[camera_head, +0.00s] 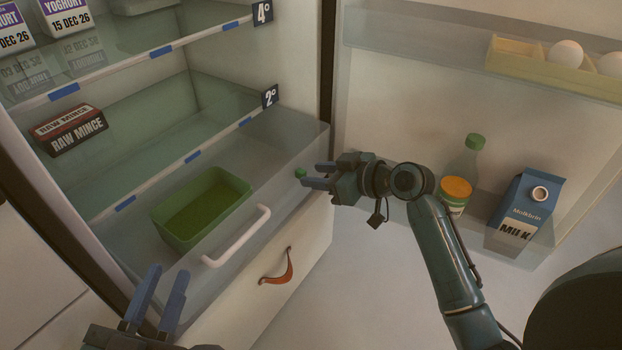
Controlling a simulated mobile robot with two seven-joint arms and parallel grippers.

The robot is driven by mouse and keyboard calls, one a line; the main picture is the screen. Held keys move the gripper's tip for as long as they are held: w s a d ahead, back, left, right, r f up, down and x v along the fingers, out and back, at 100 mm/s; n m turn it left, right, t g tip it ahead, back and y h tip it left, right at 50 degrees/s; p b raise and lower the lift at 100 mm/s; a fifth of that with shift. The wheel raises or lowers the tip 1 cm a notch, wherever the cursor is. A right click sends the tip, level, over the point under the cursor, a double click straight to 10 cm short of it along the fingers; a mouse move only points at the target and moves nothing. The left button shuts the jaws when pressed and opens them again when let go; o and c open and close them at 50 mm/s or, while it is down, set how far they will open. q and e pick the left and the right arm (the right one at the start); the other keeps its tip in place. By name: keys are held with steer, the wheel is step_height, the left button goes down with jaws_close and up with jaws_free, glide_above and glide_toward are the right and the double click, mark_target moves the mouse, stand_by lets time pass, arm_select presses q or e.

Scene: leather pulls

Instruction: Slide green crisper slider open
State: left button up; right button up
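The green crisper slider appears as a small green knob (300,173) on the right part of the clear crisper drawer's front (298,150). My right gripper (310,175) is at the knob, its two blue fingers apart. The knob is at the fingertips; I cannot tell whether they touch it. My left gripper (168,272) is at the bottom left, low in front of the fridge, its two blue fingers apart with nothing between them. The slider's track is too small to make out.
A green bin (203,207) sits in the drawer behind a white handle (237,237). A brown leather pull (280,268) is on the white drawer below. The open door holds a milk carton (526,205), a green-capped bottle (472,155) and an egg tray (515,57).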

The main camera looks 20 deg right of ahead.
mark_target(301, 174)
steer(key=shift+x, duration=1.25)
steer(key=shift+c, duration=0.5)
jaws_close()
